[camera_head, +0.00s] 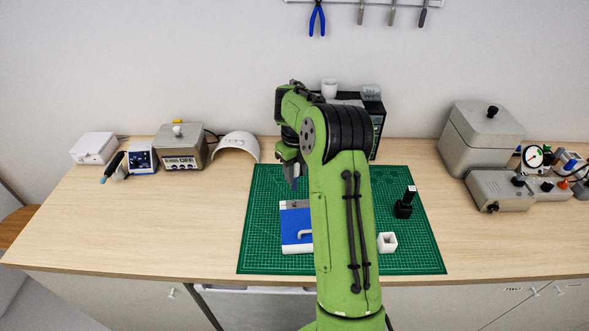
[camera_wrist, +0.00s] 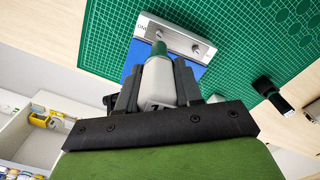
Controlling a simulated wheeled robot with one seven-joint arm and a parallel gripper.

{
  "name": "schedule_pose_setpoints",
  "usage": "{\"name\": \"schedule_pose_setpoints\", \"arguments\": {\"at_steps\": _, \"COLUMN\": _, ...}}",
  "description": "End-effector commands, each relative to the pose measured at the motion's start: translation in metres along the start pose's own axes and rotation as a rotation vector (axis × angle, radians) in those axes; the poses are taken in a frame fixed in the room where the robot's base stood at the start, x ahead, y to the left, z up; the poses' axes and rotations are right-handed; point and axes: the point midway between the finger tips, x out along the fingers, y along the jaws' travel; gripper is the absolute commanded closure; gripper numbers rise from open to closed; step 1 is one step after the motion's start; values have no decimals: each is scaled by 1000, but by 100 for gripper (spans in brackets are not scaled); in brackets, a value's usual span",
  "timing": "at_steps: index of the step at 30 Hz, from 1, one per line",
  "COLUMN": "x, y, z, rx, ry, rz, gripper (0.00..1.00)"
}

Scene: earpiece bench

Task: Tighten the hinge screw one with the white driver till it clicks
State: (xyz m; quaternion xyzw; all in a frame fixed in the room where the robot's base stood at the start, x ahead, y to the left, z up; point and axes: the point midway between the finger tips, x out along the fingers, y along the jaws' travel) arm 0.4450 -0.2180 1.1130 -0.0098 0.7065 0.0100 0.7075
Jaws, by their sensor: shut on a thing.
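My gripper (camera_wrist: 158,88) is shut on the white driver (camera_wrist: 160,82), which has a pale body and a green end. In the head view my gripper (camera_head: 291,172) hangs over the far part of the blue and silver fixture (camera_head: 293,222), partly hidden by my arm. In the wrist view the fixture's silver bar (camera_wrist: 172,36) lies just beyond the driver's green end, with small marks at both ends, one of them dark lettering at the left. The driver's tip and any contact with a screw cannot be made out.
The fixture lies on a green cutting mat (camera_head: 262,200). A black stand (camera_head: 404,206) and a white open cube (camera_head: 387,242) are on the mat's right side. A grey box unit (camera_head: 180,148) and a white curved shell (camera_head: 238,144) stand back left; grey instruments (camera_head: 500,190) stand right.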

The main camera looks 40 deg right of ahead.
Motion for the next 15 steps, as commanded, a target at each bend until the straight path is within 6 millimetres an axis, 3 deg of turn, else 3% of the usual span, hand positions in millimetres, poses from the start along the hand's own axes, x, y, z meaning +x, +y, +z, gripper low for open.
{"name": "schedule_pose_setpoints", "arguments": {"at_steps": 10, "x": -3, "y": -3, "z": 0, "rx": -697, "ry": 1, "rz": 1, "gripper": 100}}
{"name": "schedule_pose_setpoints", "arguments": {"at_steps": 15, "x": 20, "y": -3, "z": 0, "rx": -711, "ry": 0, "rz": 1, "gripper": 100}}
